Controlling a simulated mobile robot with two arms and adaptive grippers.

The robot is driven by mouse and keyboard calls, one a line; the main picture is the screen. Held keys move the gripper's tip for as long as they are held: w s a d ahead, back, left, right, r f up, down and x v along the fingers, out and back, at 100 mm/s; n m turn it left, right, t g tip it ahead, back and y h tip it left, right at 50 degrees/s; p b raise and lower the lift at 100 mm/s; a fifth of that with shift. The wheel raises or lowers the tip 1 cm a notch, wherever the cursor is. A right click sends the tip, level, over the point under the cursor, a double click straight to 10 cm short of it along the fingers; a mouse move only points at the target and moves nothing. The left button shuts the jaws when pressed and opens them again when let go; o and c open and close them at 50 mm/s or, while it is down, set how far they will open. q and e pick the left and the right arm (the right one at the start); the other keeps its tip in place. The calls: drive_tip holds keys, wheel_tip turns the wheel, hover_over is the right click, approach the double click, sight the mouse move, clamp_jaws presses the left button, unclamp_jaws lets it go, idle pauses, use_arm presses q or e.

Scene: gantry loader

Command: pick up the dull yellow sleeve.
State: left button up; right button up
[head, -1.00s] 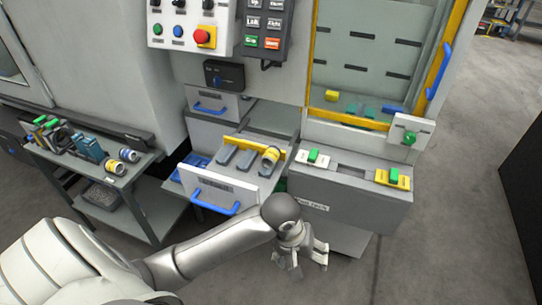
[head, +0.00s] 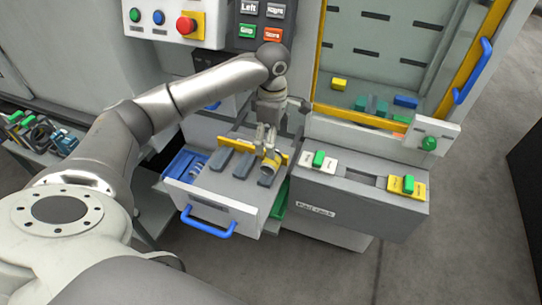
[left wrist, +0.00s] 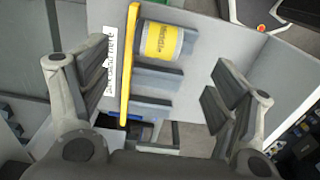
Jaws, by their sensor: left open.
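The dull yellow sleeve (head: 272,166), a short cylinder with a pale grey end, lies in the open drawer (head: 212,207) at its right side. In the left wrist view the sleeve (left wrist: 161,41) shows dark lettering and lies beside a bright yellow strip (left wrist: 130,62). My left gripper (head: 266,142) is over the drawer, close to the sleeve, and partly hides it in the head view. In the left wrist view its two fingers (left wrist: 153,92) are wide apart with nothing between the pads; the sleeve lies beyond them. My right gripper is out of view.
Grey divider bars (head: 242,163) stand in the drawer left of the sleeve. A blue handle (head: 206,222) is on the drawer front. A grey ledge with green-topped blocks (head: 319,158) stands to the right. A control panel (head: 165,18) is above. Open floor lies at the lower right.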

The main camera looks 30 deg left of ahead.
sight(271, 163)
use_arm(q)
drive_tip(key=shift+s+d+f, duration=0.1)
drive_tip(key=shift+s+f, duration=0.05)
drive_tip(key=shift+f, duration=0.5)
drive_tip(key=shift+s+d+f, duration=0.1)
drive_tip(key=shift+f, duration=0.5)
drive_tip(key=shift+w+a+f+p, duration=0.2)
drive_tip(key=shift+f+p, duration=0.1)
drive_tip(key=shift+f, duration=0.2)
drive_tip(key=shift+w+a+f+p, duration=0.1)
drive_tip(key=shift+a+f+p, duration=0.15)
drive_tip(key=shift+f, duration=0.25)
wheel_tip(271, 163, down, 2)
drive_tip(key=shift+f+p, duration=0.2)
drive_tip(key=shift+p, duration=0.15)
drive_tip(key=shift+f, duration=0.5)
drive_tip(key=c, duration=0.5)
drive_tip(key=shift+c, duration=1)
drive_tip(key=c, duration=0.5)
drive_tip(key=shift+w, duration=0.1)
drive_tip(key=shift+c, duration=0.5)
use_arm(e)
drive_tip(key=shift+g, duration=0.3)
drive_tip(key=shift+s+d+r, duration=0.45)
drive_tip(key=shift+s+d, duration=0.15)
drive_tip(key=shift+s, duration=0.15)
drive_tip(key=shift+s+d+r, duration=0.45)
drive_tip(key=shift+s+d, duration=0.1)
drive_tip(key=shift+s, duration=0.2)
